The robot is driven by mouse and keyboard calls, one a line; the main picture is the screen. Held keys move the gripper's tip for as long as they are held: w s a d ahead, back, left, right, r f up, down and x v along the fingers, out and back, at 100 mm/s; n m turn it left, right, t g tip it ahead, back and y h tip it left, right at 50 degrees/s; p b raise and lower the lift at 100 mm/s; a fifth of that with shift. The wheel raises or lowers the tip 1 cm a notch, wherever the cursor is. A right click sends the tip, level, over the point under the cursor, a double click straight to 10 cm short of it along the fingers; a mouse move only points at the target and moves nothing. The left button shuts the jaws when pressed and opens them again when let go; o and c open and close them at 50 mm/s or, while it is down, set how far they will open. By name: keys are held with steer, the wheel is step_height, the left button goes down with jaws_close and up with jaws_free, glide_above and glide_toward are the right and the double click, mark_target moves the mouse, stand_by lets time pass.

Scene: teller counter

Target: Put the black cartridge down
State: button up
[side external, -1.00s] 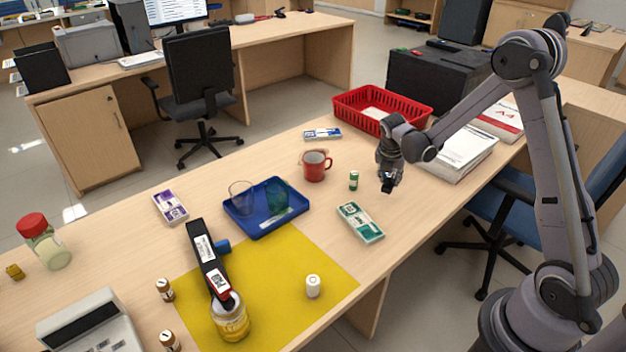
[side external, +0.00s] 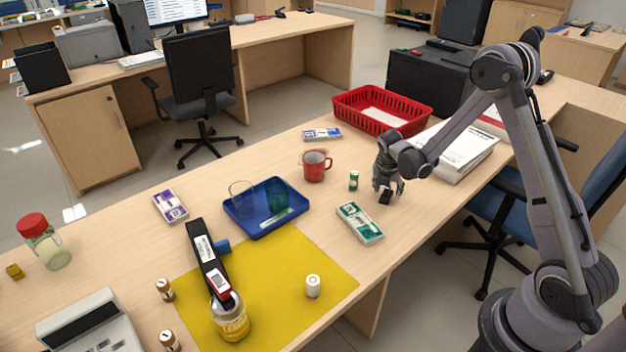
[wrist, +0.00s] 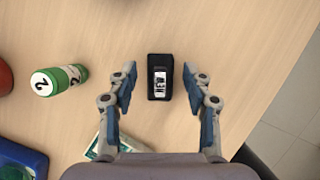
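The black cartridge (wrist: 160,77) is a small black block with a white printed label. It appears to rest on the wooden counter, and it also shows in the side view (side external: 386,198) below my gripper. My gripper (side external: 388,188) is open just above the counter. In the wrist view its two fingers (wrist: 160,84) stand on either side of the cartridge, with a clear gap on each side. The cartridge's underside is hidden.
A green-and-white vial (side external: 353,181) and a green-and-white box (side external: 360,223) stand close by. The counter's front edge is near.

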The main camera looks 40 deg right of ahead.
steer(key=shift+r, duration=0.1)
steer(key=v, duration=1.2)
steer(key=s+a+r+m+t+y, duration=0.2)
steer(key=s+a+r+m, duration=0.3)
steer(key=m, duration=0.6)
steer(key=s+a+r+m+t+y, duration=0.2)
steer(key=s+a+r+m, duration=0.3)
steer(key=s+a+m, duration=0.5)
steer(key=shift+a+r+m+t, duration=0.25)
steer(key=shift+a+m+t, duration=0.5)
steer(key=shift+a, duration=0.55)
